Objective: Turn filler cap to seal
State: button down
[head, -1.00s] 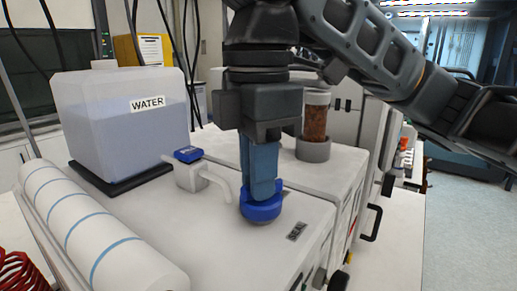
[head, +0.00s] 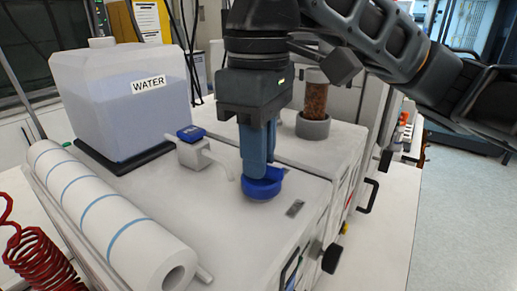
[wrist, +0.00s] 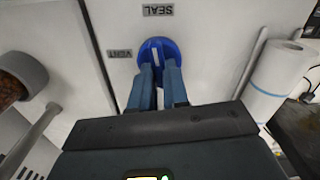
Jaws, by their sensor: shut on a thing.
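The blue round filler cap (head: 264,190) sits on the white top of the reactor unit. My gripper (head: 258,172) points down from above, its two blue-grey fingers shut on the cap. In the wrist view, the cap (wrist: 158,42) shows between and beyond the fingertips (wrist: 158,74), with a pale stripe across its middle. A SEAL label (wrist: 157,10) lies just beyond the cap, and a VENT label (wrist: 121,54) lies to its left. The stripe runs roughly toward SEAL, but its lower part is hard to make out between the fingers.
A WATER tank (head: 130,100) stands at the left. A white spout with a blue top (head: 192,133) is close left of the cap. A white paper roll (head: 110,215) lies at front left. A brown-filled cylinder (head: 313,105) stands behind right.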

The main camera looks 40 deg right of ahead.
jog(key=shift+m, duration=0.8)
jog(key=c, duration=1.1)
grip_release()
notch_tip(320, 180, up, 8)
jog(key=shift+f+b, duration=0.1)
jog(key=shift+b, duration=0.25)
jog(key=shift+s, duration=0.1)
